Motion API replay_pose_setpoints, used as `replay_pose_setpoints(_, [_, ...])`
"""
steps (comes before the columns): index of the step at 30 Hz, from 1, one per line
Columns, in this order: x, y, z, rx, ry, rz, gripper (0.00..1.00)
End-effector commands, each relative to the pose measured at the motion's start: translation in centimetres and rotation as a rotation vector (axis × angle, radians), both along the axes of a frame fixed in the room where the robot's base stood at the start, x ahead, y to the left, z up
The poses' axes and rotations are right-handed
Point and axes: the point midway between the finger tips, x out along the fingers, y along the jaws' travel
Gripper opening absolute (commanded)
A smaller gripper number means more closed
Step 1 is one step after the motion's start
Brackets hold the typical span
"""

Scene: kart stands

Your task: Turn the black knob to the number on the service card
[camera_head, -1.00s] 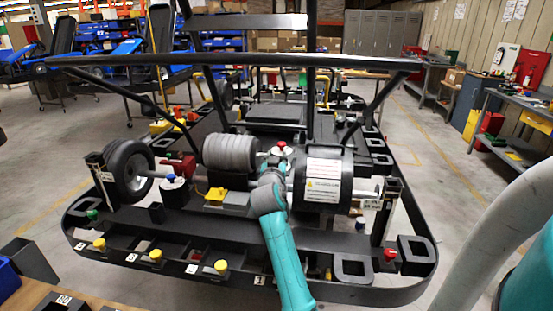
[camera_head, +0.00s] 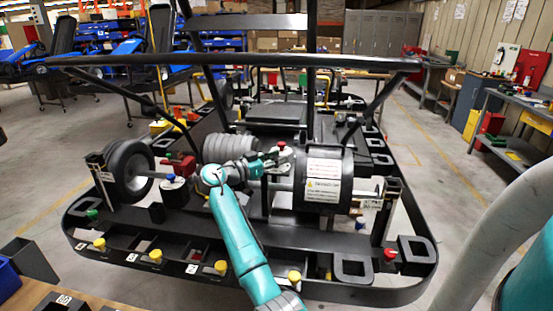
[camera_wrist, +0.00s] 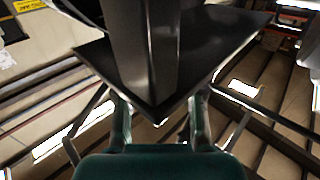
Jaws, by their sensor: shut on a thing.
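My gripper (camera_head: 268,163) is in the middle of the kart, between the grey ribbed cylinder and the black drum. In the wrist view its fingers (camera_wrist: 157,118) are shut on a black part (camera_wrist: 150,75) with a pointed near corner and a thick bar across it. This may be the black knob, but I cannot tell surely. In the head view the gripper and arm hide what it holds. No dial numbers are readable. A white label with a yellow warning triangle (camera_head: 323,181) is on the drum; I cannot tell if it is the service card.
The black drum (camera_head: 338,206) is right of my gripper, the grey ribbed cylinder (camera_head: 228,148) left. A red-topped part (camera_head: 282,146) stands close beside it. A wheel (camera_head: 128,168) is at left. Yellow knobs (camera_head: 221,267) line the front tray. Black frame bars (camera_head: 240,61) cross above.

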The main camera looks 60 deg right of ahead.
Motion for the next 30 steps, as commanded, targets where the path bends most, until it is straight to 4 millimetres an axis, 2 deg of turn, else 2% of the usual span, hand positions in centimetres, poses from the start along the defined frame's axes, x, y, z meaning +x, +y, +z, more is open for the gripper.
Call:
replay_pose_setpoints(12, [0.02,-0.04,-0.12,0.003,0.002,-0.201,0.03])
replay_pose_setpoints(29, [-0.06,-0.04,-0.22,0.004,0.001,-0.232,0.03])
replay_pose_setpoints(30, [-0.06,-0.04,-0.23,0.004,0.001,-0.232,0.43])
